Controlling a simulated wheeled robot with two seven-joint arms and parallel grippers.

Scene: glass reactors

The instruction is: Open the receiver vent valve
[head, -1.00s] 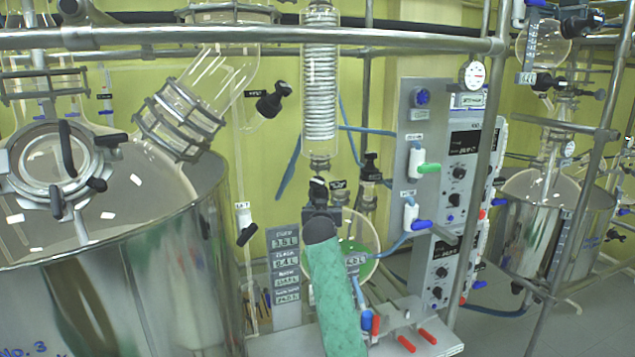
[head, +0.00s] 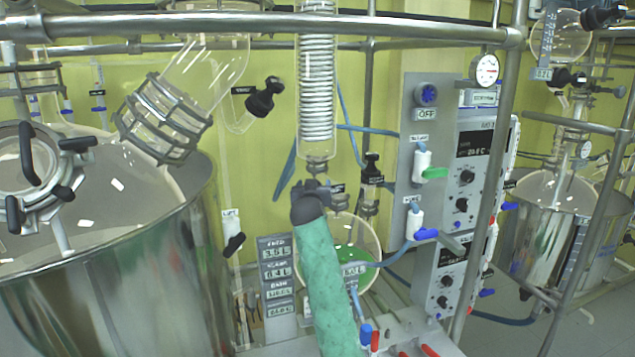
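The round glass receiver (head: 367,277) holds green liquid below the coiled condenser (head: 317,85). My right arm, in a green sleeve, rises from the bottom centre and covers part of the receiver. Its dark gripper (head: 314,192) is just under the condenser's lower end, in front of dark fittings; its fingers blend with them, so contact and opening cannot be told. A black-handled valve (head: 372,170) stands right of the gripper, apart from it. The grey panel carries a white valve with a blue handle (head: 426,234) and one with a green handle (head: 435,173); their labels are too small to read surely. My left gripper is out of view.
A large steel vessel (head: 120,270) fills the left. A horizontal steel rail (head: 400,33) crosses above, and an upright post (head: 490,170) stands right of the grey panel (head: 415,100). Blue hoses run behind the gripper. Red-handled parts are low at the bottom right.

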